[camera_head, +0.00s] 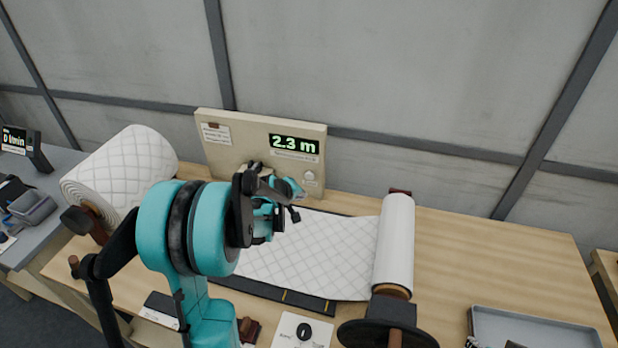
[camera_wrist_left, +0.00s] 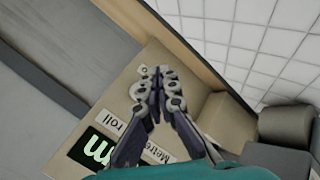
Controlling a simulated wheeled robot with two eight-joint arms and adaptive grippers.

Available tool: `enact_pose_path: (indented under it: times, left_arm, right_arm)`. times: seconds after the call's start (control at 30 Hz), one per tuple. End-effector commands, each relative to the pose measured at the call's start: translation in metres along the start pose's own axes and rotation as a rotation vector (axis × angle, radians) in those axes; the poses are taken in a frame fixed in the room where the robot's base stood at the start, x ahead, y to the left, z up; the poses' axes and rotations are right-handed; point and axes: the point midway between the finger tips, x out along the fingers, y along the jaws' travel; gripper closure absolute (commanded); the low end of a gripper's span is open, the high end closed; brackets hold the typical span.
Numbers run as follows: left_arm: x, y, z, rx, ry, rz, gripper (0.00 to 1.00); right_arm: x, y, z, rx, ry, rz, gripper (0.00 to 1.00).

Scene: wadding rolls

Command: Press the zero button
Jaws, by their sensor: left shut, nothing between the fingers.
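The beige counter panel (camera_head: 225,160) stands upright at the back of the table, with a lit display (camera_head: 294,144) reading 2.3 m. The small round pale zero button (camera_head: 309,178) is low on its right side; its marking is too small to read. My left gripper (camera_head: 294,188) is in front of the panel, just left of the button in the head view. In the left wrist view, the shut, empty fingers (camera_wrist_left: 156,72) point at the panel face, with a pale round shape, likely the button, beside their tips. Contact cannot be told. My right gripper is not in view.
A big quilted wadding roll (camera_head: 125,170) lies at the left. Its sheet (camera_head: 310,250) runs across a dark strip to a narrower white roll (camera_head: 395,240). A grey tray (camera_head: 530,330) sits front right.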

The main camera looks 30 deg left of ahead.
Motion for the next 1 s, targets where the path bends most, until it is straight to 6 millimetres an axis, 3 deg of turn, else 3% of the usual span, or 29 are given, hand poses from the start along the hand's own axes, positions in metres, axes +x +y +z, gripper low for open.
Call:
enact_pose_path:
  times: [0.4,1.0]
  left_arm:
    - [0.036,0.026,-0.026,0.001,0.001,-0.001,1.00]
    - [0.041,0.030,-0.030,0.000,0.001,0.000,1.00]
  right_arm:
    - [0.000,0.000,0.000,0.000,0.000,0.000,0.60]
    - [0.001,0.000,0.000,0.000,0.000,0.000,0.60]
